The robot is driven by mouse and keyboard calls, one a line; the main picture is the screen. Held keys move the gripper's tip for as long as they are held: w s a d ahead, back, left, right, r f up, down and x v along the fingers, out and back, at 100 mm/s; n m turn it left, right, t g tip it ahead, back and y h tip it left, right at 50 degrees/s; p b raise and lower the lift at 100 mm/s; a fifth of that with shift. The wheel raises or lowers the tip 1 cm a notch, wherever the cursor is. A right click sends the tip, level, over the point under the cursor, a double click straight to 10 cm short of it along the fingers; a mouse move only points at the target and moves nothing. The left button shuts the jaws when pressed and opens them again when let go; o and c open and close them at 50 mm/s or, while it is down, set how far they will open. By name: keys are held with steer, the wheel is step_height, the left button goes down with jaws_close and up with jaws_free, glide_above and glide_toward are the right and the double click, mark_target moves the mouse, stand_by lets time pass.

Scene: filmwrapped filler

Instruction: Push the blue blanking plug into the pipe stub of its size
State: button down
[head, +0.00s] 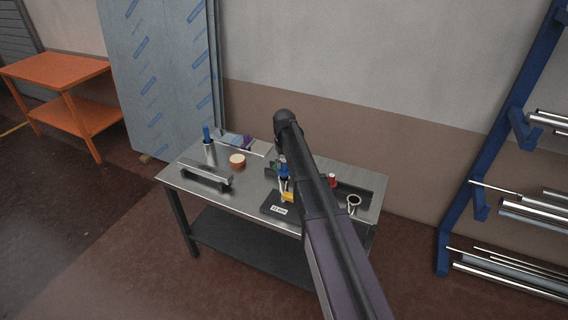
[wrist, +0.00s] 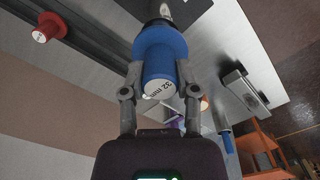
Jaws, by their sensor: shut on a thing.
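The blue blanking plug (wrist: 160,62) carries a "32 mm" mark on its end face. My gripper (wrist: 158,92) is shut on it, one finger on each side. In the head view the plug (head: 284,172) shows beside my arm, above the table. In the wrist view a shiny metal tube end (wrist: 178,12) shows just beyond the plug; I cannot tell whether they touch. In the head view a short open pipe stub (head: 353,202) stands at the table's right.
A red plug (head: 332,180) sits in a dark rack right of my arm. A metal pull-shaped bar (head: 206,177), a tape roll (head: 237,160) and a metal cup (head: 209,152) with a blue item stand on the table's left. A pipe rack (head: 480,150) stands at the far right.

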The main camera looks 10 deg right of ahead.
mark_target(284, 169)
steer(key=shift+f+b, duration=1.5)
steer(key=shift+f, duration=0.15)
steer(key=shift+c, duration=1.4)
jaws_free()
steer(key=shift+r, duration=0.1)
steer(key=shift+o, duration=1.4)
steer(key=shift+r+p, duration=4.05)
steer(key=shift+p, duration=0.05)
steer(key=s+m, duration=0.1)
steer(key=s, duration=2.8)
steer(key=shift+m, duration=0.4)
